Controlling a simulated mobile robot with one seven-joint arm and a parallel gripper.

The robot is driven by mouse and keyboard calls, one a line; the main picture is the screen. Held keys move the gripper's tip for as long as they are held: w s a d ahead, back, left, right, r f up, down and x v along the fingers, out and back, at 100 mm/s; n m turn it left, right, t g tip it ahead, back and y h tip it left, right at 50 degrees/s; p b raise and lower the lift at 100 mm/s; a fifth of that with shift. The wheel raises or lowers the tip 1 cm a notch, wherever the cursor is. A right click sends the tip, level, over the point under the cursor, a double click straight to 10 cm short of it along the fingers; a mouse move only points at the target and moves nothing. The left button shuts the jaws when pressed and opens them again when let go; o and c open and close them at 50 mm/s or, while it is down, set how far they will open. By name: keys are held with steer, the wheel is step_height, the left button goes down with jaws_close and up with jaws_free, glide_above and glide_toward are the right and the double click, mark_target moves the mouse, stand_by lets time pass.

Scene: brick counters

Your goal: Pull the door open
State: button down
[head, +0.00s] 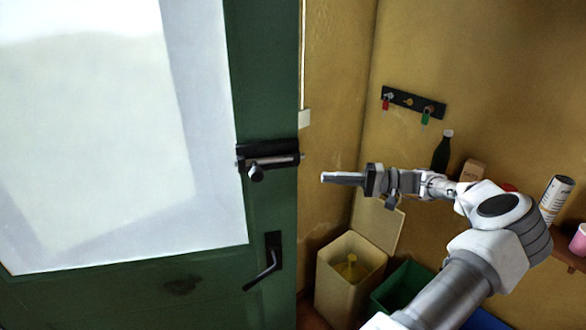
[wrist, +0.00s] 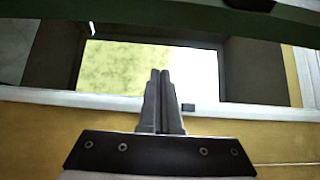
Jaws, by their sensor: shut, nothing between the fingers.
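A green door (head: 268,95) with a large white pane (head: 110,140) fills the left of the head view. A dark bolt latch (head: 268,158) with a round knob sits on its right edge. Below it is a black lever handle (head: 267,262), tilted down to the left. My gripper (head: 324,177) is shut and empty, to the right of the bolt and apart from the door in the picture. In the wrist view its fingers (wrist: 160,75) are together, with a bright window-like opening (wrist: 150,70) beyond. A green bar (wrist: 180,20) crosses the top there.
A key rack (head: 412,102) hangs on the yellow wall. A cream bin (head: 348,280) with a raised lid and a green bin (head: 402,288) stand below my arm. A shelf (head: 570,250) at the right holds a pink cup (head: 579,238), with a white can (head: 556,195) and dark bottle (head: 443,150) nearby.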

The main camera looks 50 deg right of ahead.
steer(key=w+a+p, duration=0.3)
steer(key=w+a, duration=0.2)
steer(key=a, duration=0.2)
steer(key=shift+w+a+p, duration=0.15)
steer(key=shift+a+p, duration=0.15)
steer(key=shift+a, duration=0.1)
stand_by(0.5)
